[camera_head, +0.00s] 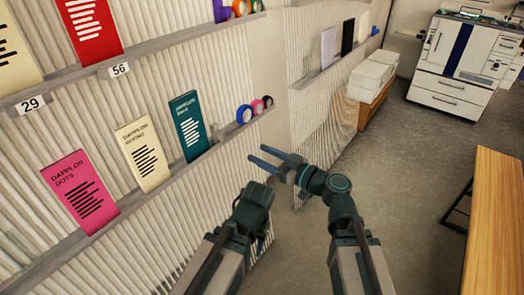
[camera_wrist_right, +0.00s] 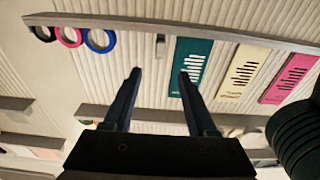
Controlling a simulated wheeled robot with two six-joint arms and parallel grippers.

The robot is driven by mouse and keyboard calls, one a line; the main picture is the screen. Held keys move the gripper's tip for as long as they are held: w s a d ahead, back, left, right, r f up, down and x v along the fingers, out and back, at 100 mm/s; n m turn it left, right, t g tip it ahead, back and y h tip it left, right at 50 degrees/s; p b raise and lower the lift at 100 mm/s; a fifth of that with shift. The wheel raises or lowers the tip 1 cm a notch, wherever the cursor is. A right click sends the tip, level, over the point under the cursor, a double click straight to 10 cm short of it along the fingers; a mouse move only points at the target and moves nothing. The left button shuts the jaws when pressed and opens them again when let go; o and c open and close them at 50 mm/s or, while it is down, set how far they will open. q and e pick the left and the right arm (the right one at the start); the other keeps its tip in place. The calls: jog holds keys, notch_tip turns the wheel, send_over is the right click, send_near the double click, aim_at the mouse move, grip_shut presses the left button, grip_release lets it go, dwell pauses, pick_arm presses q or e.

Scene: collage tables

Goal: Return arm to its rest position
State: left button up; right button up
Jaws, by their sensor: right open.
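My right gripper (camera_head: 258,153) is open and empty, its two fingers pointing left toward the ribbed wall in the head view. In the right wrist view its fingers (camera_wrist_right: 160,74) stand apart with nothing between them. The lower wall ledge (camera_head: 225,131) lies beyond the fingertips. My left arm (camera_head: 252,208) shows in the lower middle of the head view, left of the right arm; its gripper fingers cannot be seen.
The lower ledge holds pink (camera_head: 80,190), cream (camera_head: 144,152) and teal (camera_head: 188,125) cards and tape rolls (camera_head: 245,114). A wooden table (camera_head: 497,225) stands at right, a printer (camera_head: 463,65) at the back. The grey floor (camera_head: 410,165) between is mostly clear.

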dwell(0.4)
jog(key=s+d+f+m+g+h, duration=0.2)
jog(key=f+g+h, duration=0.1)
jog(key=f, duration=0.4)
jog(key=s+d+f+m+g+h, duration=0.2)
jog(key=f+h, duration=0.1)
jog(key=f, duration=0.4)
jog(key=s+d+f+m+g+h, duration=0.2)
jog(key=s+d+f+m+h, duration=0.15)
jog(key=d, duration=0.45)
jog(key=s+d+f+m+g+h, duration=0.2)
jog(key=d+f+m+h, duration=0.25)
jog(key=d, duration=0.35)
jog(key=s+a+r+n+p, duration=0.1)
jog(key=s+a+r+p, duration=0.1)
jog(key=r+p, duration=0.4)
jog(key=s+a+r+n+h+p, duration=0.1)
jog(key=s+a+r+n+p, duration=0.1)
jog(key=a+r+p, duration=0.3)
jog(key=s+a+r+n+g+h+p, duration=0.1)
jog(key=s+a+r+p, duration=0.1)
jog(key=r+p, duration=0.6)
jog(key=shift+a+r+p, duration=0.4)
jog(key=shift+a+r, duration=0.05)
jog(key=shift+a, duration=0.4)
